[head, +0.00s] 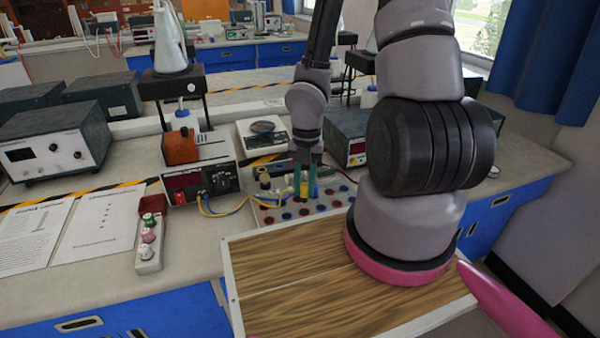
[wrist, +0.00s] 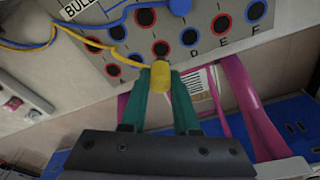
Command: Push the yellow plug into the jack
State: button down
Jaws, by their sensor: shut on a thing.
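My gripper (head: 305,192) is shut on the yellow plug (wrist: 160,88), with one teal finger on each side of it. The wrist view also shows these fingers (wrist: 161,98). A yellow lead runs from the plug to the upper left. The grey jack board (wrist: 215,52) has black sockets with red or blue rings. A red-ringed socket (wrist: 161,48) lies just beyond the plug's top in the wrist view. I cannot tell whether the plug touches the board. In the head view the board (head: 268,219) lies below my fingers, which partly hide it and the plug.
A blue plug (wrist: 180,6) with a blue lead sits at the board's upper edge. A power supply (head: 203,180) with leads stands left of the board. A strip with coloured knobs (head: 149,238) lies farther left. A wooden-topped surface (head: 290,290) is in front.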

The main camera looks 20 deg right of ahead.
aim_at(304, 201)
jog(key=shift+f, duration=1.6)
jog(key=shift+f, duration=1.2)
dwell(1.0)
jog(key=shift+c, duration=0.9)
grip_release()
jog(key=shift+r, duration=0.15)
jog(key=shift+r, duration=3.15)
